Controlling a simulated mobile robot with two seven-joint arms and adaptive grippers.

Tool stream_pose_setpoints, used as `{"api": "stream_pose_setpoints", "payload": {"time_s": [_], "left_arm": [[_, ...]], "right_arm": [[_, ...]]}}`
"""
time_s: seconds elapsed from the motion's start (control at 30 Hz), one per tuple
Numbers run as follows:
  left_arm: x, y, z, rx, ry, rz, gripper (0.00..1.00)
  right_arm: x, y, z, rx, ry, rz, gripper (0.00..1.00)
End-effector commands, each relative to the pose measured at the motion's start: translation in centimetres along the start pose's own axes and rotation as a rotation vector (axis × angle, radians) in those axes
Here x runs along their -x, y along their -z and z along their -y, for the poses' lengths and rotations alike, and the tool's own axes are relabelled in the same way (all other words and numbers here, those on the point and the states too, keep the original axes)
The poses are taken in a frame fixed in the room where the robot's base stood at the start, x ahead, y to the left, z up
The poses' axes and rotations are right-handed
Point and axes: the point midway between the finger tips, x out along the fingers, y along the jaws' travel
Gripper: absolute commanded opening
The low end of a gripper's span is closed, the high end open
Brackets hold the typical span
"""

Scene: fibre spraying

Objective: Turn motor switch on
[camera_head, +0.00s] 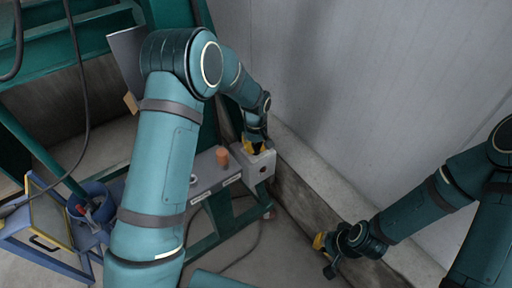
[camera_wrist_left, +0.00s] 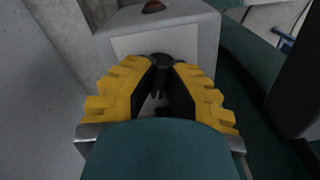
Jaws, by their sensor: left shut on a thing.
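A grey switch box (camera_head: 262,167) is mounted at the end of a bench by the wall, with a dark round part on its visible side. In the left wrist view the box (camera_wrist_left: 205,35) has a pale plate, a dark red button (camera_wrist_left: 153,7) on another face and a black switch knob (camera_wrist_left: 161,61). My left gripper (camera_head: 254,147) is at the box. Its yellow fingers (camera_wrist_left: 160,72) are shut on the black knob, whose lower part is partly hidden between them. My right gripper (camera_head: 322,243) hangs low near the wall base, away from the box; its fingers are too small to read.
An orange cylinder (camera_head: 222,156) stands on the bench just left of the box. A blue bucket (camera_head: 88,198) and a blue-framed stand (camera_head: 48,222) are at the lower left. A concrete ledge (camera_head: 335,190) runs along the wall. A cable lies on the floor.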

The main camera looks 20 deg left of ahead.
Motion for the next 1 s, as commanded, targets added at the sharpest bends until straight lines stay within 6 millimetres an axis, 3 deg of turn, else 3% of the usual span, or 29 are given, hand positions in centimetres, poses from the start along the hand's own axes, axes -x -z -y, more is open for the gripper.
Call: {"api": "stream_pose_setpoints", "payload": {"time_s": [0.4,1.0], "left_arm": [[-0.18,-0.12,0.18,-0.244,0.003,0.005,0.00],[-0.18,-0.15,0.17,-0.303,0.003,0.005,0.00]], "right_arm": [[-0.32,-0.15,-0.12,0.001,0.000,0.003,0.00],[-0.36,-0.17,-0.14,0.001,0.000,0.004,0.00]]}}
